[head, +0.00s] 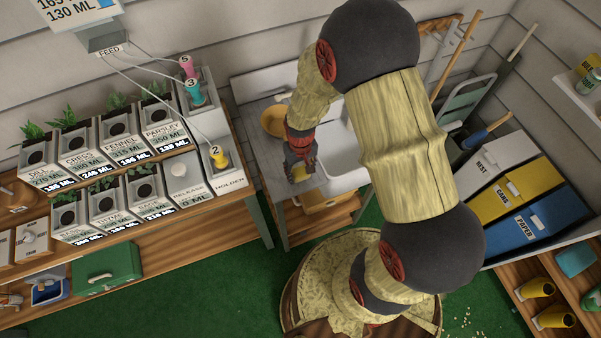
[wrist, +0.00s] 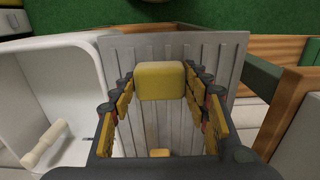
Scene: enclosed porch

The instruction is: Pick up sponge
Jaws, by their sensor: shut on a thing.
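The yellow sponge (wrist: 160,80) is a rounded block between the fingertips of my gripper (wrist: 160,88) in the wrist view. My gripper is shut on it, with yellow-padded fingers on its left and right sides. The board (wrist: 222,60) lies behind the sponge in the wrist view. I cannot tell whether the sponge touches it.
The white sink basin (head: 343,165) is right of my gripper in the head view. A yellow bowl (head: 272,121) stands behind on the counter. A planter shelf (head: 150,222) is at left, sorting bins (head: 535,205) at right.

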